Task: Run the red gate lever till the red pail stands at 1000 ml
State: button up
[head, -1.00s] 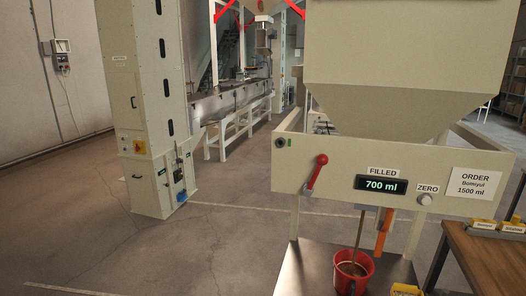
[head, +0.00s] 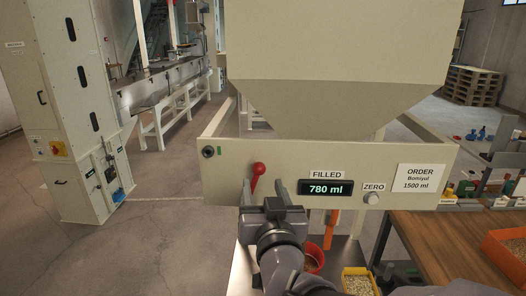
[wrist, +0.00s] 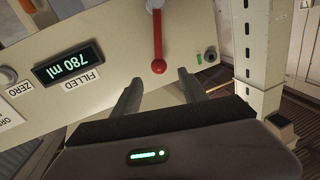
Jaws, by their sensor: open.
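The red gate lever (head: 258,170) is on the cream front panel of the hopper, its round knob uppermost. In the wrist view, which is upside down, the knob and shaft of the lever (wrist: 158,66) show. My gripper (head: 263,190) is open in front of the panel. In the wrist view its fingertips (wrist: 158,78) stand apart on either side of the knob's line, with no grip on it. The display (head: 326,188) reads 780 ml. The red pail (head: 314,258) stands below, partly hidden by my arm; its level cannot be read.
The zero button (head: 371,198) and order card (head: 418,178), reading Bomiyul 1500 ml, are right of the display. A yellow bin (head: 359,284) of grain stands near the pail. A wooden bench (head: 430,240) is at right.

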aim_at(259, 173)
jog(key=w, duration=0.4)
jog(key=w+a, duration=0.1)
jog(key=w, duration=0.2)
jog(key=shift+f, duration=0.2)
grip_shut()
dwell(1.0)
